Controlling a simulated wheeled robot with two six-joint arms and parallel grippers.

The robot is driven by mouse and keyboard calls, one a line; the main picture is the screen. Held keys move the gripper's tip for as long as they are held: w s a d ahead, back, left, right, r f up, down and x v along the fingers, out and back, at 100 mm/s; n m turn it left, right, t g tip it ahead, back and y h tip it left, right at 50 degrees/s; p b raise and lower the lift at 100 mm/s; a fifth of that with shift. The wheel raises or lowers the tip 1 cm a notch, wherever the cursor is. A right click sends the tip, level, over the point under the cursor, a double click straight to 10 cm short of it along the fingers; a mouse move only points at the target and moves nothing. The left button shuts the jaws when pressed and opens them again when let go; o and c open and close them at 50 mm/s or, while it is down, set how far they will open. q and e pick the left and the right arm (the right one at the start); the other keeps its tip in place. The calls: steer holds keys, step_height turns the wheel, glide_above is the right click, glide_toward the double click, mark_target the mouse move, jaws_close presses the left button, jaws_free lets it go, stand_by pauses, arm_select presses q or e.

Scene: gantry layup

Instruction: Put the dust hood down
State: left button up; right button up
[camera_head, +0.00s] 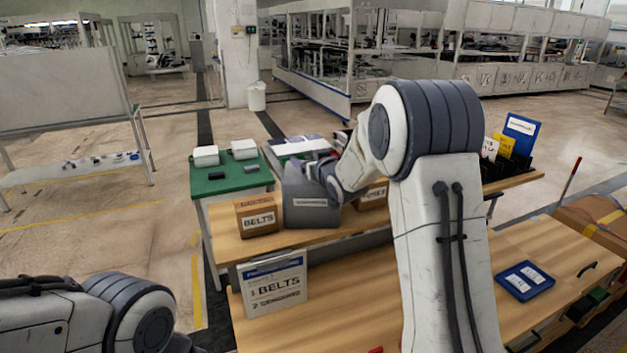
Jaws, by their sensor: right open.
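The dust hood looks to be the grey box-like cover (306,208) with a small white label on its front. It stands on the wooden bench between two cardboard boxes. My right gripper (322,170) is at the top right of the grey cover, partly hidden by my own wrist. It is open; I cannot tell whether its fingers touch the cover. My left arm comes in at the lower left, and its gripper is out of the picture.
A box marked BELTS (256,215) stands left of the cover, another box (373,194) right of it. A BELTS sign (273,285) stands in front. A green-topped table (222,185) holds white boxes. A blue tray (525,281) lies right; the wood around it is clear.

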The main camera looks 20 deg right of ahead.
steer(key=shift+w+f, duration=0.1)
steer(key=shift+w, duration=0.15)
jaws_close()
stand_by(1.3)
